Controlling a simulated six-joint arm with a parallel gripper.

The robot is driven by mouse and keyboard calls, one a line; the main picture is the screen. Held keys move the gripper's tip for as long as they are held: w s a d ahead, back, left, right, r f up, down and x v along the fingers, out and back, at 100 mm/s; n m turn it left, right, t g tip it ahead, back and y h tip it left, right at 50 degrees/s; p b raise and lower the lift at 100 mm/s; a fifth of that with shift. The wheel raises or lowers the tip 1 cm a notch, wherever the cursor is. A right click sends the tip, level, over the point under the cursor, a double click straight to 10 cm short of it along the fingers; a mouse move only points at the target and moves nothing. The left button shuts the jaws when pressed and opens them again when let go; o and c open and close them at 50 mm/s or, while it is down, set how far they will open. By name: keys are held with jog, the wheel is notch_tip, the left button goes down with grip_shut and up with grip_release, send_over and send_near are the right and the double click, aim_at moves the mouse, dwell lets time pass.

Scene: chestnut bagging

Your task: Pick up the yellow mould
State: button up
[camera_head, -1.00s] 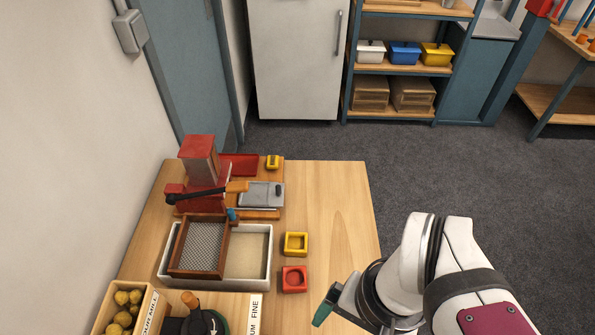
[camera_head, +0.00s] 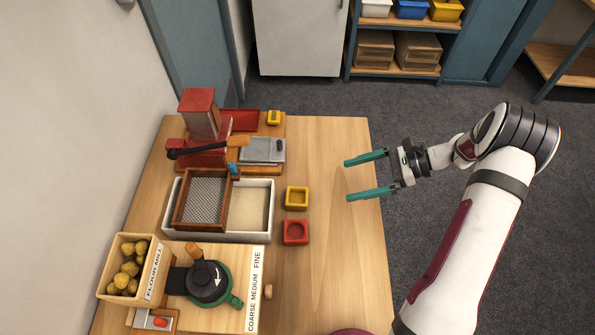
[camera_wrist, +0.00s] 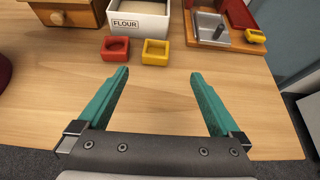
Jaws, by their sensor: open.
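The yellow mould (camera_head: 297,197) is a small square block with a hollow, lying on the wooden table beside the white flour tray. In the wrist view the yellow mould (camera_wrist: 155,52) lies ahead of my fingers, a little beyond the tips and roughly between them. My gripper (camera_head: 349,180) is open and empty, with teal fingers pointing left, to the right of the mould at the table's right edge. It also shows in the wrist view (camera_wrist: 158,74). A second small yellow piece (camera_head: 273,118) lies at the back, by the red press.
A red mould (camera_head: 296,233) sits just in front of the yellow one. The white flour tray (camera_head: 262,234) stands left of both, with a wooden sieve (camera_head: 178,219) over it. A flour mill (camera_head: 208,283) stands at the front left. The table's right side is clear.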

aim_at(296, 195)
jog(key=x, duration=1.5)
jog(key=shift+s+a, duration=0.3)
jog(key=shift+s, duration=0.1)
jog(key=c, duration=1.4)
jog(key=shift+r, duration=0.1)
